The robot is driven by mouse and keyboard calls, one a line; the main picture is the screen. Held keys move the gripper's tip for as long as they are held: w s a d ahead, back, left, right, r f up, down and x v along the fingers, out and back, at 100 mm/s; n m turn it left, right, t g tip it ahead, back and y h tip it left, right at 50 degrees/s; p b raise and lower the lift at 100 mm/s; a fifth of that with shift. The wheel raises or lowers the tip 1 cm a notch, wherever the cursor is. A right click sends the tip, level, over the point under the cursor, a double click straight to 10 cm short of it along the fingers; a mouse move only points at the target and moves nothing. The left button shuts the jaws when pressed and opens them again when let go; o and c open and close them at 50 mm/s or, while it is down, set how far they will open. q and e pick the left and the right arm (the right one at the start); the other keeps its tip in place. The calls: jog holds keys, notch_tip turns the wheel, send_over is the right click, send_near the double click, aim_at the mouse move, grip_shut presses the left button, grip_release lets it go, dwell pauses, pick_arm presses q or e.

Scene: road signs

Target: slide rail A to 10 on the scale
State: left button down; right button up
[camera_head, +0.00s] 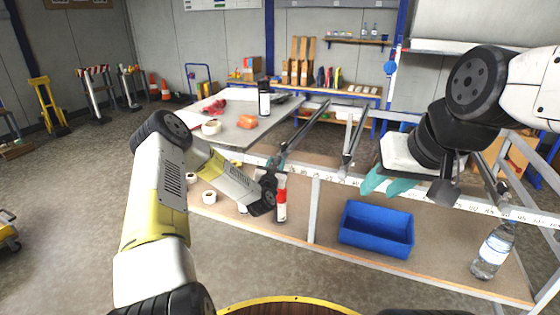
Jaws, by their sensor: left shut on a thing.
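A slotted work frame carries a white number scale (330,182) along its front edge; most digits are too small to read. Several dark rails run from front to back across it.
A blue bin (376,229) and a water bottle (493,250) stand on the lower shelf (335,265). A red-and-white bottle (281,204) is just below my left gripper.

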pick_arm(q)
jog(key=shift+s+d, duration=0.1)
jog(key=shift+d, duration=0.2)
jog(key=c, duration=1)
grip_release()
jog(key=s, duration=0.7)
jog(key=shift+s+a, duration=0.4)
